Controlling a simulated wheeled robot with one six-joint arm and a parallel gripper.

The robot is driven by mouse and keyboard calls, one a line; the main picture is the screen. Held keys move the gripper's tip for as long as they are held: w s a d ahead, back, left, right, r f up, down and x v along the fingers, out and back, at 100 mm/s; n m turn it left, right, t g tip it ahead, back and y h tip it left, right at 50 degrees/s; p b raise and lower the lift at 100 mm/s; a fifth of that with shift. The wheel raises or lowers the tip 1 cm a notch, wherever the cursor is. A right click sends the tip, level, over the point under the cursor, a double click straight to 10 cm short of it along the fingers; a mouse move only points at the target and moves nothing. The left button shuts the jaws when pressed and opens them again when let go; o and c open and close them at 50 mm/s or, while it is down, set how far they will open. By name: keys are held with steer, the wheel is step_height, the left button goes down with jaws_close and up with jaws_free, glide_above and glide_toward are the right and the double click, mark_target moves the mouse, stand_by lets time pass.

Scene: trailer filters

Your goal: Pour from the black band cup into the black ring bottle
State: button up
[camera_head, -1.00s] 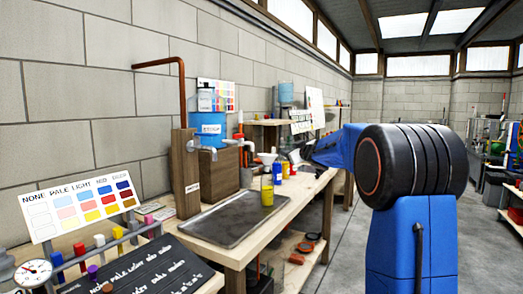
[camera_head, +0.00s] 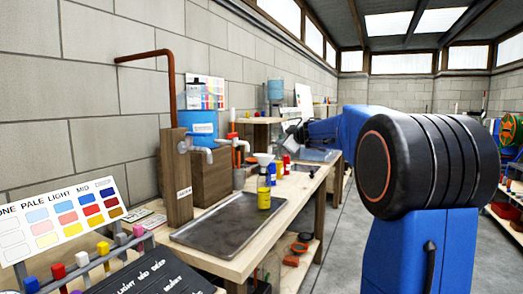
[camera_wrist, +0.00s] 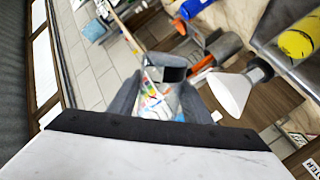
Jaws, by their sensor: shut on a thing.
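In the wrist view my gripper (camera_wrist: 158,98) is shut on a clear cup with a black band (camera_wrist: 174,74), the black band cup. Colours show through its wall; I cannot tell its contents. To its right in that view is a white funnel (camera_wrist: 232,93) with a black ring (camera_wrist: 260,70) at its narrow end. This seems to be the neck of the black ring bottle, whose body is mostly hidden. The cup is apart from the funnel.
A dark tray (camera_head: 228,232) lies on the bench front. Taps and a wooden post (camera_head: 176,175) stand to the left. A blue bottle (camera_head: 273,174), a red bottle (camera_head: 286,165) and a grey container (camera_head: 239,178) stand near the funnel. The floor right of the bench is clear.

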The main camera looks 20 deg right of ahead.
steer(key=shift+d+f+n+h+b, duration=0.1)
steer(key=shift+f+n+h+b, duration=0.3)
steer(key=shift+n, duration=0.5)
stand_by(2.4)
steer(key=shift+f+n+b, duration=0.15)
steer(key=shift+n+b, duration=0.35)
steer(key=shift+b, duration=0.2)
stand_by(0.8)
